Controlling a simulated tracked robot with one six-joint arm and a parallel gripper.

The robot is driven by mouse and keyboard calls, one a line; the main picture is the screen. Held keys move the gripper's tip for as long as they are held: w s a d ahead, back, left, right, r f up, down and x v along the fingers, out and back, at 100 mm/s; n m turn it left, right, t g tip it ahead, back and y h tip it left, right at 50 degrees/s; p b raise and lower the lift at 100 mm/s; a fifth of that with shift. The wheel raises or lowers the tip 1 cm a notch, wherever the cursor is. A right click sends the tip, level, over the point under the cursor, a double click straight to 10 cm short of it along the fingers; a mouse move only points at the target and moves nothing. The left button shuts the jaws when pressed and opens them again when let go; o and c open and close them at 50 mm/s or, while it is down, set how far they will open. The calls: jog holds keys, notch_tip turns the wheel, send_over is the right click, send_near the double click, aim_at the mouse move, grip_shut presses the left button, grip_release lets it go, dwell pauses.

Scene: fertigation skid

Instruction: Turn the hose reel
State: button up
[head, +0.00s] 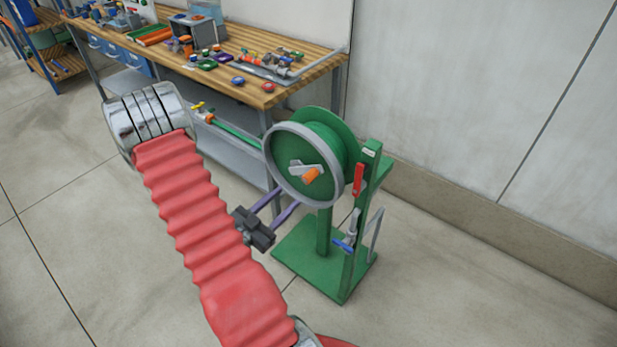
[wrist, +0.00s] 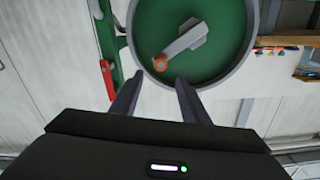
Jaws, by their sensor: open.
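The green hose reel (head: 330,150) with a grey rim stands on a green stand in the head view. A grey crank with an orange knob (head: 311,176) sits on its face. In the wrist view the reel (wrist: 225,65) fills the upper middle, and the orange knob (wrist: 160,63) is just beyond my fingertips. My gripper (head: 287,199) is open and empty in front of the reel's lower rim. In the wrist view its two fingers (wrist: 157,82) are spread, with the knob above the gap between them and no contact visible.
A red lever (head: 358,180) is on the stand's post, with a blue-handled valve (head: 343,246) lower down. A wooden workbench (head: 150,45) with tools and fittings stands behind. A green hose (head: 235,133) runs left from the reel. The floor at right is clear.

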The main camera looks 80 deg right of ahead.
aim_at(305, 181)
jog(key=shift+x, duration=5.95)
jog(key=shift+c, duration=0.6)
grip_shut()
